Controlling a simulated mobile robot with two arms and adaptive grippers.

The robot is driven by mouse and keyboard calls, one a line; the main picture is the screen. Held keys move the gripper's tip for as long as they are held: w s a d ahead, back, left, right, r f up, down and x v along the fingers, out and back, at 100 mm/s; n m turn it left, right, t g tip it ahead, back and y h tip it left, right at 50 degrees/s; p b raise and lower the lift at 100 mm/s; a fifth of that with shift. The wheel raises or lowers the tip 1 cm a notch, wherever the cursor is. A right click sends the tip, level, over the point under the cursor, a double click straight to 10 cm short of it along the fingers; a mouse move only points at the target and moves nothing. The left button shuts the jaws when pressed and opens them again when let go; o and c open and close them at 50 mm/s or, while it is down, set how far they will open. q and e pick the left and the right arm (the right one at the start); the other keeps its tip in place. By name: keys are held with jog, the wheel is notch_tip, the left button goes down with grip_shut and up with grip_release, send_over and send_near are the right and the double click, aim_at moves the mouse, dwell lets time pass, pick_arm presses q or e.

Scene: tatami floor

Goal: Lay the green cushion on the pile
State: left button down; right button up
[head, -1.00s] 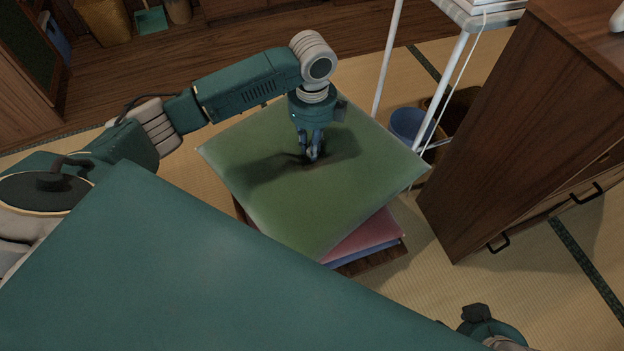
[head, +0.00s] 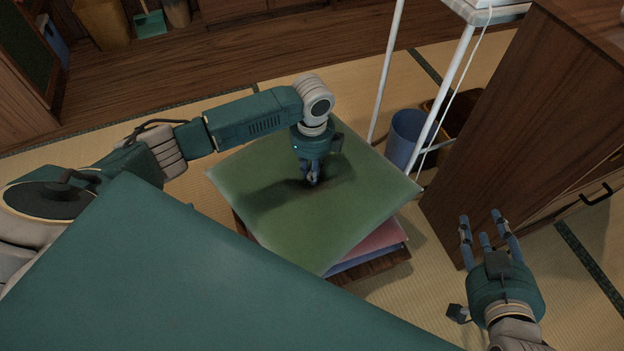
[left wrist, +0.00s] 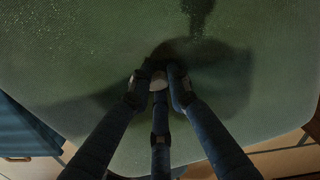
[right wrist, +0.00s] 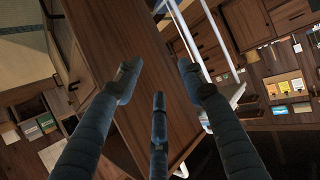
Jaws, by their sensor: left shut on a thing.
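The green cushion (head: 300,225) is a flat square in the head view, lying over the pile. Under its near right corner show a pink cushion (head: 375,238) and a blue cushion (head: 362,257) on a low wooden stand. Whether the green cushion rests fully on them is hard to tell. My left gripper (head: 312,181) points down at its middle, shut on a pinch of the fabric. In the left wrist view the green cushion (left wrist: 90,60) fills most of the picture beyond the closed fingers. My right gripper (head: 490,225) is open and empty at the right, its fingers spread.
A wooden cabinet (head: 530,110) stands to the right, near my right gripper. A white rack (head: 436,100) and a blue bin (head: 404,135) are behind the pile. Tatami (head: 395,300) is clear in front of the stand.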

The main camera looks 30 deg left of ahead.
pick_arm(q)
notch_tip(320, 180, down, 3)
jog(key=shift+f+b, duration=0.15)
jog(key=shift+b, duration=0.45)
jog(key=shift+f, duration=0.1)
pick_arm(e)
notch_tip(320, 180, up, 7)
jog(key=w+a+t+y, duration=0.1)
jog(key=w+t, duration=0.1)
jog(key=t, duration=0.1)
jog(key=shift+w+a, duration=0.3)
jog(key=shift+w, duration=0.05)
pick_arm(q)
jog(key=shift+f, duration=0.15)
pick_arm(e)
jog(key=shift+f, duration=0.15)
pick_arm(q)
jog(key=c, duration=1.6)
grip_release()
jog(key=shift+f, duration=0.1)
jog(key=shift+c, duration=0.2)
